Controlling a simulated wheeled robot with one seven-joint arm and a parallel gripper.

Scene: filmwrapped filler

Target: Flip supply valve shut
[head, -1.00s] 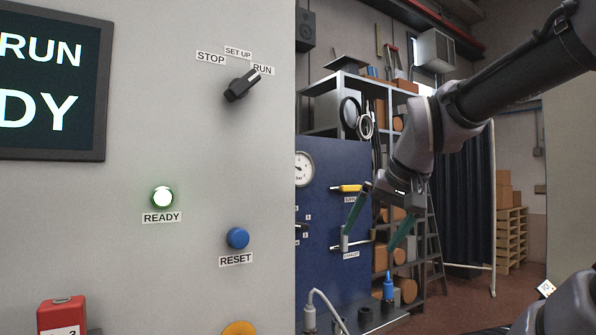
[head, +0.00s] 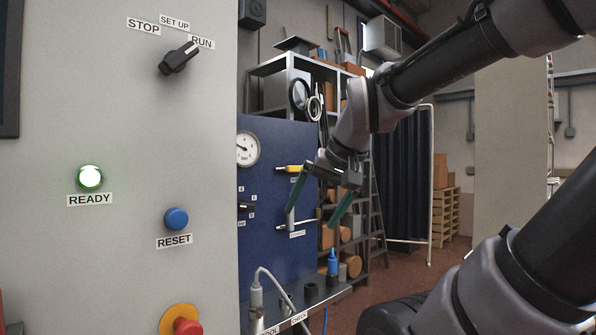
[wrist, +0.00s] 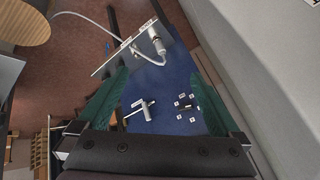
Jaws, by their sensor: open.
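The supply valve's yellow lever (head: 290,169) lies roughly horizontal on the blue panel (head: 268,150), above a label partly covered by my gripper. I cannot make out the yellow lever in the wrist view. My gripper (head: 312,216) is open and empty, its two green fingers pointing down, in front of the panel's right side. The left finger overlaps the area just below the yellow lever; I see no contact. In the wrist view the open fingers (wrist: 160,75) frame the blue panel (wrist: 172,118). A pale-handled exhaust valve (wrist: 140,109) sits between them there.
A pressure gauge (head: 247,149) is on the panel's upper left. A grey machine cabinet (head: 115,120) with a selector knob (head: 179,58), a reset button (head: 176,219) and a red emergency stop (head: 187,327) fills the left.

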